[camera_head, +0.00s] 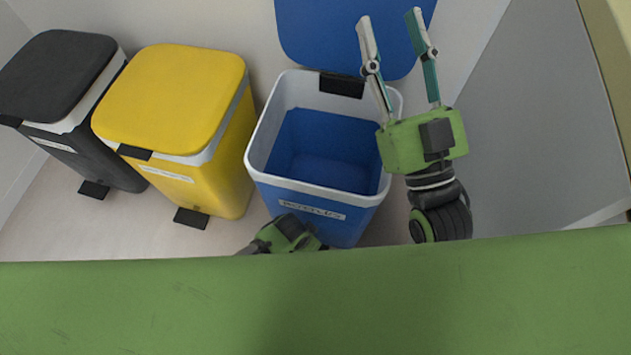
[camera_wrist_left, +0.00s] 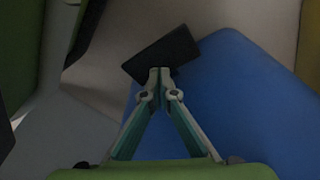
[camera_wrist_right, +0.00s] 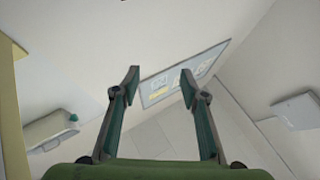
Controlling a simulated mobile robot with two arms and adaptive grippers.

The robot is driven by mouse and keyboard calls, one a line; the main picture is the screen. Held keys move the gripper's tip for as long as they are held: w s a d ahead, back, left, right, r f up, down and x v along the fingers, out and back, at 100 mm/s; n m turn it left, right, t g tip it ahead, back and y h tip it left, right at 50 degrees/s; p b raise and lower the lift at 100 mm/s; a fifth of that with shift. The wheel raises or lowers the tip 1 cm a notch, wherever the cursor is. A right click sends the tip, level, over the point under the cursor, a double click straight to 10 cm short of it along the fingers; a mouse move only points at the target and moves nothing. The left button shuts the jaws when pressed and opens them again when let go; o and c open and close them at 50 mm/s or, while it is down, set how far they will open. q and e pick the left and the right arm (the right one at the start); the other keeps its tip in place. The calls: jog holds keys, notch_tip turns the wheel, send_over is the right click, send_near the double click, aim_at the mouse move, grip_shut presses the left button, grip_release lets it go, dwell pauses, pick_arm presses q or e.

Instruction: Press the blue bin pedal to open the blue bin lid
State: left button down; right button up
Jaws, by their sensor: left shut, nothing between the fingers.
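The blue bin (camera_head: 325,205) stands in the middle of the head view. Its blue lid (camera_head: 305,40) is raised against the wall behind, and the empty-looking inside shows. My left gripper is low at the bin's front, mostly hidden in the head view. In the left wrist view my left gripper (camera_wrist_left: 160,72) is shut, with its tips at the dark pedal (camera_wrist_left: 165,52) beside the blue bin wall (camera_wrist_left: 235,95). The tips overlap the pedal in the picture. My right gripper (camera_head: 390,15) is open and empty, raised right of the bin; its spread fingers also show in the right wrist view (camera_wrist_right: 160,78).
A yellow bin (camera_head: 175,95) and a black bin (camera_head: 55,75) stand to the left, both with lids down. Each has a dark pedal at its front, as the yellow bin's pedal (camera_head: 191,218) shows. A grey wall or panel (camera_head: 540,120) is at right.

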pick_arm(q)
jog(key=shift+r+p, duration=0.6)
jog(key=shift+r, duration=0.05)
jog(key=shift+r+p, duration=0.55)
pick_arm(e)
notch_tip(320, 180, down, 12)
jog(key=w+g+h, duration=0.2)
jog(key=w+g, duration=0.1)
jog(key=g, duration=0.3)
jog(key=shift+d, duration=0.4)
jog(key=shift+s+f, duration=0.1)
